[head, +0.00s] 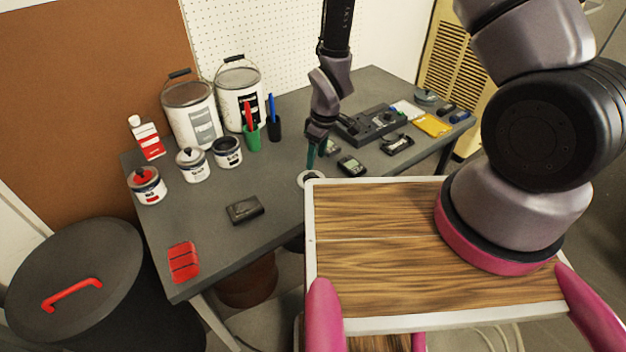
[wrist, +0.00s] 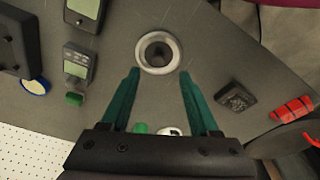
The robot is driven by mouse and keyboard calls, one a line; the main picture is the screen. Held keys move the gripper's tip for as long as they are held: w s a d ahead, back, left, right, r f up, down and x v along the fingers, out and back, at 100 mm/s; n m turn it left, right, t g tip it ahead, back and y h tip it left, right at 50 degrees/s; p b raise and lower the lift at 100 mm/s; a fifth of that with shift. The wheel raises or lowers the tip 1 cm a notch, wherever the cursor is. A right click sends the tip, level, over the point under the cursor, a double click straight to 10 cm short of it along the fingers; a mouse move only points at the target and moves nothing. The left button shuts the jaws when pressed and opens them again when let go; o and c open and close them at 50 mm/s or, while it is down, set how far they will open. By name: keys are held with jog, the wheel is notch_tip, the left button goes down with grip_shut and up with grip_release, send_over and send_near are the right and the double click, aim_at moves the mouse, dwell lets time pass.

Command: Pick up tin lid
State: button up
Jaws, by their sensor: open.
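The tin lid (wrist: 159,53), a round pale grey rim with a dark centre, lies flat on the dark grey table. In the head view the lid (head: 311,179) is partly hidden behind the edge of my wood-topped base. My gripper (wrist: 160,74) has two teal fingers spread apart with nothing between the tips. In the wrist view the lid lies just beyond the fingertips, centred between them. In the head view my gripper (head: 312,160) points down over the table close to the lid; its height above the lid is hard to tell.
A black box (head: 244,209) and red block (head: 184,262) lie left of the lid. Paint cans (head: 192,164), buckets (head: 191,115) and a green cup (head: 252,138) stand further back. Handheld meters (head: 351,165) lie close by on the right. The table (head: 270,190) around the lid is mostly bare.

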aim_at(311, 174)
jog(key=shift+w+a+f, duration=0.15)
jog(key=shift+a+f, duration=0.05)
jog(key=shift+f, duration=0.95)
jog(key=shift+w+a+f, duration=0.2)
jog(key=shift+f, duration=0.95)
jog(key=shift+w+a+f, duration=0.15)
jog(key=shift+a+f, duration=0.05)
jog(key=shift+f, duration=0.95)
grip_shut()
